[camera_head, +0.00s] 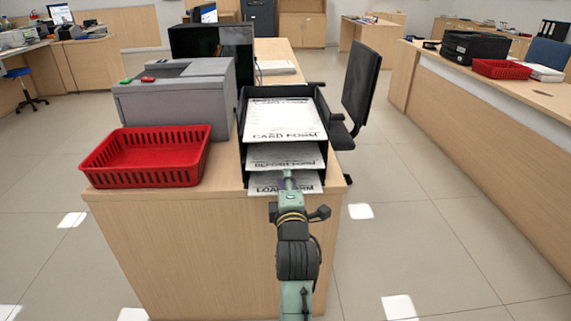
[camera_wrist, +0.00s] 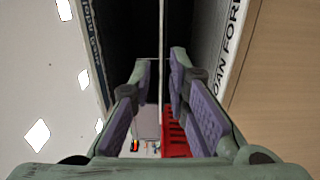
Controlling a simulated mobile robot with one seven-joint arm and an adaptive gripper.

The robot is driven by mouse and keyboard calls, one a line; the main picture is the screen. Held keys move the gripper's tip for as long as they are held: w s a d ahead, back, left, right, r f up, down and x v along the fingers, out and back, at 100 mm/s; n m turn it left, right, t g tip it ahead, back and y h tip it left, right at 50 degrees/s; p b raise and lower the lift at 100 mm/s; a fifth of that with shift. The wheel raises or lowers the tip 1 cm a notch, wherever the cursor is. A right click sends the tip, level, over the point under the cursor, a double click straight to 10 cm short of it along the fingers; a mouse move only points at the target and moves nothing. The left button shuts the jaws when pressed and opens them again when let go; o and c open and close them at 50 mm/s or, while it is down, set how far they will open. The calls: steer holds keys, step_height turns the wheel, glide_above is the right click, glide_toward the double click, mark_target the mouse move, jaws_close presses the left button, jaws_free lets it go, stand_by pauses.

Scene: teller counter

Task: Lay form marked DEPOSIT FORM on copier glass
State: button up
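The form marked DEPOSIT FORM (camera_head: 284,155) lies in the middle level of a black three-level tray (camera_head: 242,135), its front edge sticking out. My gripper (camera_head: 288,174) is at the front of that level, just over the lower sheet. In the wrist view, the open fingers (camera_wrist: 162,64) stand on either side of a thin edge-on line (camera_wrist: 161,95), probably the deposit form or its shelf; contact cannot be told. The grey copier (camera_head: 180,100) stands left of the tray; its glass is not clearly seen.
CARD FORM (camera_head: 285,117) lies on the top level and LOAN FORM (camera_head: 268,183) on the bottom; the latter also shows in the wrist view (camera_wrist: 228,45). A red basket (camera_head: 145,157) sits before the copier. A black chair (camera_head: 358,90) stands right of the counter (camera_head: 200,230).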

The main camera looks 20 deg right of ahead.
mark_target(286, 160)
steer(key=shift+x, duration=3)
jaws_close()
steer(key=shift+r+p, duration=0.85)
steer(key=shift+r, duration=0.5)
steer(key=shift+f, duration=0.15)
